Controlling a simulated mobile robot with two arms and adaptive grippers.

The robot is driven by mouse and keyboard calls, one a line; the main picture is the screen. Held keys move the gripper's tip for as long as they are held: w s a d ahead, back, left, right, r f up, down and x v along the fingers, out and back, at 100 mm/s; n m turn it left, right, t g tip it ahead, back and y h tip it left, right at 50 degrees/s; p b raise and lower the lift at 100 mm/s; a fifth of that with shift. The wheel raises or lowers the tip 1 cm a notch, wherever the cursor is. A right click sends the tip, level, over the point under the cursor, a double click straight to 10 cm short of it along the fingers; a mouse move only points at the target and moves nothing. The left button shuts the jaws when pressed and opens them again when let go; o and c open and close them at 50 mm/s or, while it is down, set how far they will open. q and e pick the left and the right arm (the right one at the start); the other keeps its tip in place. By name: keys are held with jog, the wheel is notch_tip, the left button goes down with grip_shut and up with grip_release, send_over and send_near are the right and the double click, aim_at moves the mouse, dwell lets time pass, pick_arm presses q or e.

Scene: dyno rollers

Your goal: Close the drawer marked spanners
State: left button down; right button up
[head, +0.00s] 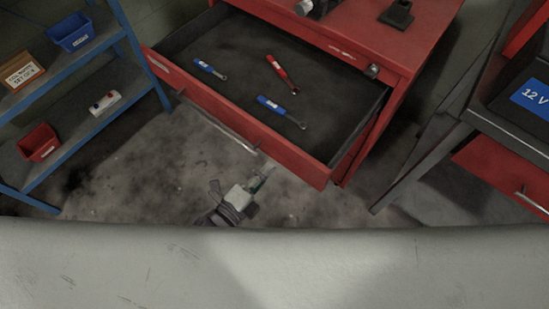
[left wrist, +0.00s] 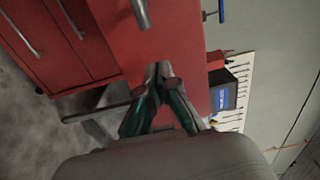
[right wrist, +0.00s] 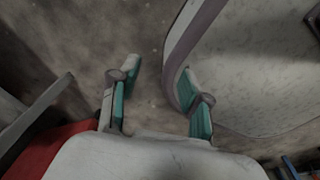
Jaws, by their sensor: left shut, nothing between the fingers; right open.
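The red tool cabinet's drawer (head: 290,158) is pulled out, its dark tray (head: 235,95) showing. Two blue spanners (head: 270,103) and a red spanner (head: 283,75) lie in it. A long metal handle (head: 222,125) runs along its front; the small label at the front's left end is too small to read. My left gripper (head: 268,172) is shut and empty, just in front of the drawer front near the handle's right end. In the left wrist view its tips (left wrist: 163,70) are before a red face; I cannot tell whether they touch. My right gripper (right wrist: 158,72) is open and empty over the floor.
A blue shelf rack (head: 135,50) with small bins stands at the left. A dark bench (head: 470,120) with a red drawer (head: 495,175) and a blue "12 V" box (head: 532,97) stands at the right. Bare floor (head: 130,165) lies before the cabinet.

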aim_at(281, 155)
pick_arm(q)
jog(key=shift+x, duration=1.25)
jog(key=shift+w+d, duration=0.25)
jog(key=shift+w, duration=0.05)
pick_arm(e)
jog(key=shift+s+a+r, duration=0.2)
jog(key=shift+a+r, duration=0.1)
jog(key=shift+a, duration=0.35)
jog(key=shift+d, duration=0.2)
